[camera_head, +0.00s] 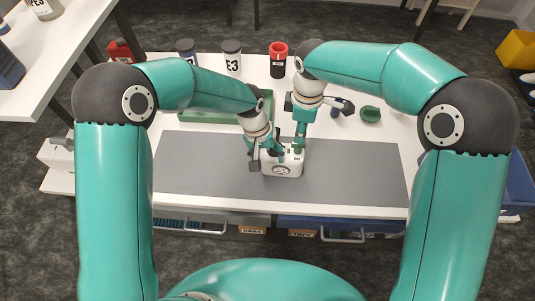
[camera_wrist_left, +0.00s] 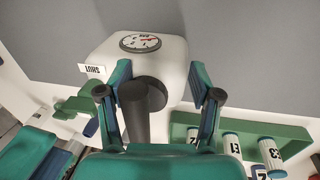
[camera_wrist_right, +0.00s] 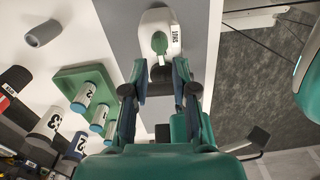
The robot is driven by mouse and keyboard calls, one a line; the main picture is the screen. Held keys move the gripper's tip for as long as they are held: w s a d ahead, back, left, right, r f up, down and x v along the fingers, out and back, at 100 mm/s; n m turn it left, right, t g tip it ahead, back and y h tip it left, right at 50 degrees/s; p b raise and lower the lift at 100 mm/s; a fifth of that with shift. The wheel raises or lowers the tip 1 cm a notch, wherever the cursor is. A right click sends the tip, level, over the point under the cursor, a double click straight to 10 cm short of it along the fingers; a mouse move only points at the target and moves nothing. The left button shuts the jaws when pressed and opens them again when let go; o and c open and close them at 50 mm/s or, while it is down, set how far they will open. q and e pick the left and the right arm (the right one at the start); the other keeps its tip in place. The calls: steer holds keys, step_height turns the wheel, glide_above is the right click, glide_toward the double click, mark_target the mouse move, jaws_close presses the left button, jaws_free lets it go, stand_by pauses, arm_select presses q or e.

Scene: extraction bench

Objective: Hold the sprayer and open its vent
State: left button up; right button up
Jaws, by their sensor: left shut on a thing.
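The grey mat (camera_head: 190,165) is clear on both sides. The bench's front edge (camera_head: 350,211) is nearby.

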arm_select(q)
steer(key=o, duration=1.6)
steer(key=shift+f, duration=0.1)
steer(key=shift+c, duration=0.2)
